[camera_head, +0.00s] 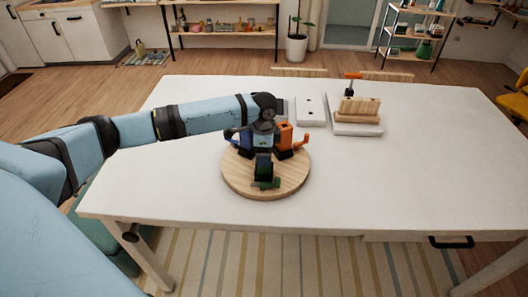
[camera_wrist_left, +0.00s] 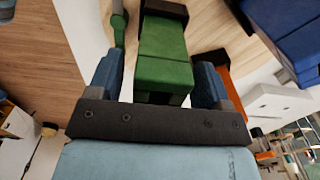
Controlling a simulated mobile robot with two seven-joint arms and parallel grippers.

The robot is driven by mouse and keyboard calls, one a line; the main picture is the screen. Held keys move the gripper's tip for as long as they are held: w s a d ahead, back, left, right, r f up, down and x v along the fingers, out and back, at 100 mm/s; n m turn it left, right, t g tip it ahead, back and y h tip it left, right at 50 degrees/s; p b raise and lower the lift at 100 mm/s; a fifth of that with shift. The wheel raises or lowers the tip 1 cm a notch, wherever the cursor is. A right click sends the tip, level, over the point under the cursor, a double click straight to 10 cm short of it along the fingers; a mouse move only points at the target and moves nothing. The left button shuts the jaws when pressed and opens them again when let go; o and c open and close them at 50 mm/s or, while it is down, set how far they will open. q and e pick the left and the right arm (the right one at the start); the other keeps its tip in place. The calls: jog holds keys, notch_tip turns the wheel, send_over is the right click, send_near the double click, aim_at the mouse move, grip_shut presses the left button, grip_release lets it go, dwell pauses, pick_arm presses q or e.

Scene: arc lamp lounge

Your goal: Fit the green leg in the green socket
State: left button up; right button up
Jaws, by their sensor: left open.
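A green block (camera_head: 264,171), which looks like the green leg, stands near the front of the round wooden disc (camera_head: 232,180). A small green arm (camera_head: 266,184) shows at its front. In the left wrist view, the green block (camera_wrist_left: 163,65) lies between my left gripper's two fingers (camera_wrist_left: 157,82), with gaps at both sides and a dark part (camera_wrist_left: 165,10) at its far end. My left gripper (camera_head: 263,150) is open, reaching in from above. I cannot make out the green socket or whether the leg is seated. My right gripper is out of view.
A blue block (camera_head: 238,138) and an orange block (camera_head: 285,135) stand close behind the green one on the disc. A white plate (camera_head: 311,112) and a wooden rack (camera_head: 360,108) are farther back. The right part of the white table (camera_head: 430,165) is clear.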

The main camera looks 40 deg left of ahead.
pick_arm(q)
notch_tip(320, 180, up, 12)
jog(key=b, duration=0.1)
dwell(0.6)
